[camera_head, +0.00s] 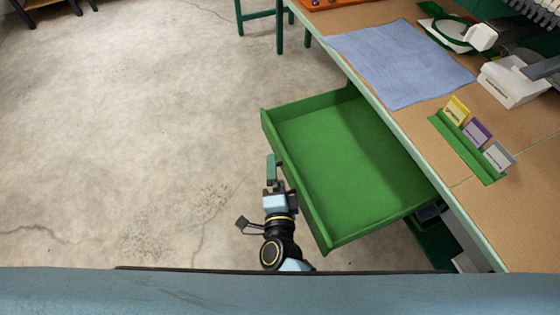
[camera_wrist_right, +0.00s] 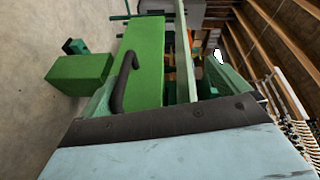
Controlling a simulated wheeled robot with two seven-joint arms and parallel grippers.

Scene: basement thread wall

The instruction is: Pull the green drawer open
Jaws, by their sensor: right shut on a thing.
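The green drawer (camera_head: 345,165) is pulled well out from under the workbench, and its inside looks empty. My right gripper (camera_head: 275,178) is at the middle of the drawer's front panel, on its outer side. In the right wrist view the green drawer front (camera_wrist_right: 145,60) shows with a dark curved handle (camera_wrist_right: 122,82). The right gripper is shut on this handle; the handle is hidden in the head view. My left gripper is in neither view.
The workbench (camera_head: 400,115) runs along the right, with a blue cloth (camera_head: 400,55) and a green card holder (camera_head: 465,148) on it. A green-legged stand (camera_head: 260,15) is at the top. The concrete floor (camera_head: 130,120) left of the drawer is clear.

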